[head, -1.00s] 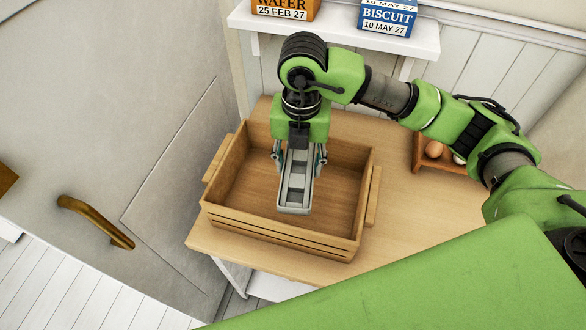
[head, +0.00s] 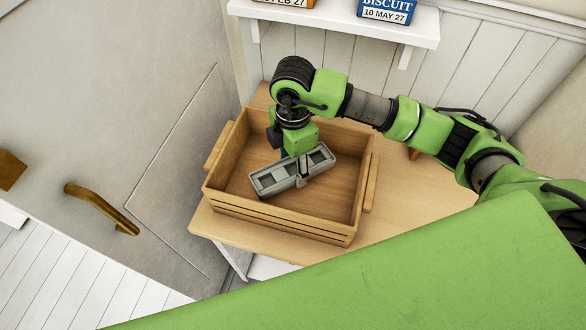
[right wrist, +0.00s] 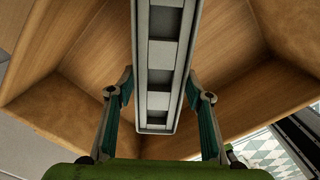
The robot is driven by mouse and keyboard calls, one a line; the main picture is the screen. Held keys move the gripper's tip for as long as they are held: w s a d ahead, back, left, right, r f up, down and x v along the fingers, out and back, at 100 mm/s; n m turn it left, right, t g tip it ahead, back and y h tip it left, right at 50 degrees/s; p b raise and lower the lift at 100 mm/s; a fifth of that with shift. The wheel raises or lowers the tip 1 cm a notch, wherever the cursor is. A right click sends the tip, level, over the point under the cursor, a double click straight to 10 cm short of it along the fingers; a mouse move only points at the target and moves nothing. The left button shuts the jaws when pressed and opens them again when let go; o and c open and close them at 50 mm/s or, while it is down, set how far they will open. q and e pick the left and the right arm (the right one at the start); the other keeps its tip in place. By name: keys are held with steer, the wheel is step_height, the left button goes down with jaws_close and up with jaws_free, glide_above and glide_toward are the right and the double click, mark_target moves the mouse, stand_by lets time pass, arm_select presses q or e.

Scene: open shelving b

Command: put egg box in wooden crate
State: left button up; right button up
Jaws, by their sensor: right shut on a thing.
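The egg box (head: 270,181) is a long grey carton with square recesses. It lies slantwise across the inside of the wooden crate (head: 275,226), within its walls in the head view; I cannot tell whether it touches the crate floor. My right gripper (head: 301,166) is over the crate, shut on the egg box, with a finger on each side. In the right wrist view the egg box (right wrist: 158,100) runs up the middle between the two fingers (right wrist: 160,98), with the crate's wooden walls around it. My left gripper is not in view.
The crate stands on a wooden table (head: 400,215), with bare table to its right. A white shelf (head: 335,27) above the back holds a blue biscuit box (head: 387,12) and an orange box (head: 285,3). A door with a brass handle (head: 102,209) is at the left.

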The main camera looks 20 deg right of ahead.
mark_target(293, 172)
step_height(293, 172, down, 4)
steer(key=shift+f+p, duration=0.2)
steer(key=shift+p, duration=0.2)
steer(key=shift+f, duration=0.1)
steer(key=shift+f, duration=0.15)
steer(key=o, duration=1.1)
steer(key=shift+r, duration=0.6)
step_height(293, 172, up, 11)
steer(key=b, duration=0.1)
steer(key=shift+r+b, duration=0.15)
steer(key=shift+b, duration=0.2)
